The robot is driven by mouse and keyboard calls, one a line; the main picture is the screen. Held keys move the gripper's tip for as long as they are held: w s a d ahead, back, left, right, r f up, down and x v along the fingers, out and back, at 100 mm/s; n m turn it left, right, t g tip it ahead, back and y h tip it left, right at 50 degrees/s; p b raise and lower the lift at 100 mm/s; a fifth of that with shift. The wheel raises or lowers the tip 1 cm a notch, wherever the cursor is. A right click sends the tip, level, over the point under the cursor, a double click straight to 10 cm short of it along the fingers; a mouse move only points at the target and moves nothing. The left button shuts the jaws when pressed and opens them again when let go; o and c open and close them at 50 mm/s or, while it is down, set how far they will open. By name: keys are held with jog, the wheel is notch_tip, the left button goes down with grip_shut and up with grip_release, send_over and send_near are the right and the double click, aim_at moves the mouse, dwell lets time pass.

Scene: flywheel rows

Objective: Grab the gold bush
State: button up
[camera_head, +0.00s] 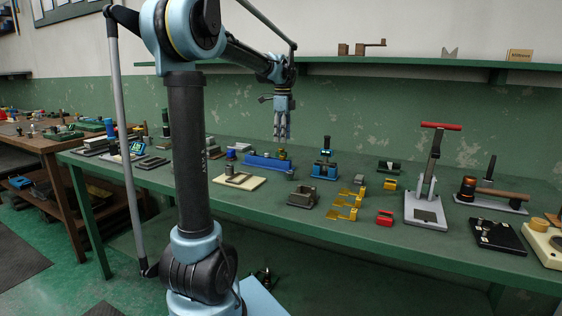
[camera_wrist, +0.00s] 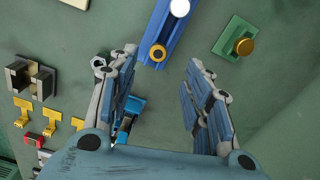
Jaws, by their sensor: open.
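The gold bush (camera_wrist: 157,53), a small ring with a dark centre, sits at the near end of a blue rail (camera_wrist: 160,32) in the wrist view. The rail (camera_head: 266,162) also shows on the bench in the head view, with a small gold piece (camera_head: 282,154) at its right end. My gripper (camera_wrist: 162,60) is open and empty, its fingers spread to either side of the bush in the picture. In the head view my gripper (camera_head: 282,136) points down above the rail's right end, apart from it.
A green block with a gold round knob (camera_wrist: 244,46) lies right of the rail in the wrist view. A white round piece (camera_wrist: 179,8) sits farther along the rail. A blue fixture (camera_head: 324,160) and yellow brackets (camera_head: 344,212) stand to the right in the head view.

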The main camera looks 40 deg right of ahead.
jog(key=shift+f, duration=3.9)
grip_shut()
